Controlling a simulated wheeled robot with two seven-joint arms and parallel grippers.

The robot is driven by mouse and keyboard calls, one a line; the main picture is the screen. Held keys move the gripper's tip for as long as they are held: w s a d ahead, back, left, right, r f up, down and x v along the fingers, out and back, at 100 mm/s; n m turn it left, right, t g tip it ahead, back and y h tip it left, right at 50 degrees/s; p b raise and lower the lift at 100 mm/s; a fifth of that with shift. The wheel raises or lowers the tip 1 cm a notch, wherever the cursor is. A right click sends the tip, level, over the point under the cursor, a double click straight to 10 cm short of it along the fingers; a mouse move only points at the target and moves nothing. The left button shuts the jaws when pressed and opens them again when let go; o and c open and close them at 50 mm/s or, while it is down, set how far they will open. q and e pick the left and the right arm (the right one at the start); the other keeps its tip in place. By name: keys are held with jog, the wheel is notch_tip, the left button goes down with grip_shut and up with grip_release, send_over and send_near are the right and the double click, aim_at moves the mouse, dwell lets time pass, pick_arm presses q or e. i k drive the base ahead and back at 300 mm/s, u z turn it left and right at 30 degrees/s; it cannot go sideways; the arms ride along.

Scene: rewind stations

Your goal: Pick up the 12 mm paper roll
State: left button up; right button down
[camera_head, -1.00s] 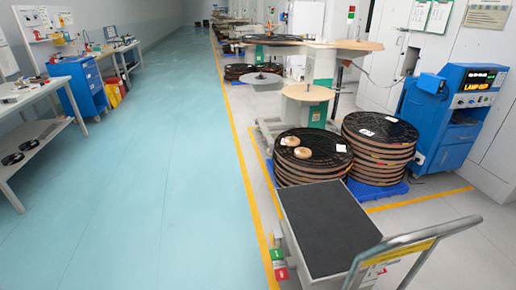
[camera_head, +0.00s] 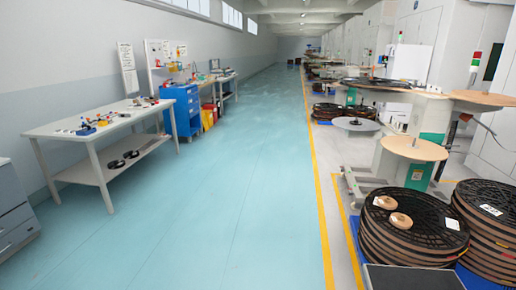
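Two small tan rolls lie flat on top of a stack of large black reels (camera_head: 440,219) at the lower right. One roll (camera_head: 384,202) is at the left and slightly farther back; the other roll (camera_head: 400,220) is just nearer and to its right. No width label is readable, so I cannot tell whether either is the 12 mm paper roll. Neither of my grippers is in view.
A dark-topped cart (camera_head: 412,279) shows at the bottom right edge. A second reel stack (camera_head: 490,212) stands beside the first. Rewind stations (camera_head: 414,150) line the right. A white workbench (camera_head: 110,125) and blue cabinet (camera_head: 183,110) stand left. The teal aisle floor (camera_head: 220,220) is clear.

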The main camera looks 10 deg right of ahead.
aim_at(386, 202)
jog(key=u, duration=0.1)
jog(key=i, duration=2.25)
jog(key=z, duration=0.8)
jog(key=i, duration=1)
jog(key=z, duration=1.65)
jog(key=i, duration=0.65)
jog(key=z, duration=0.55)
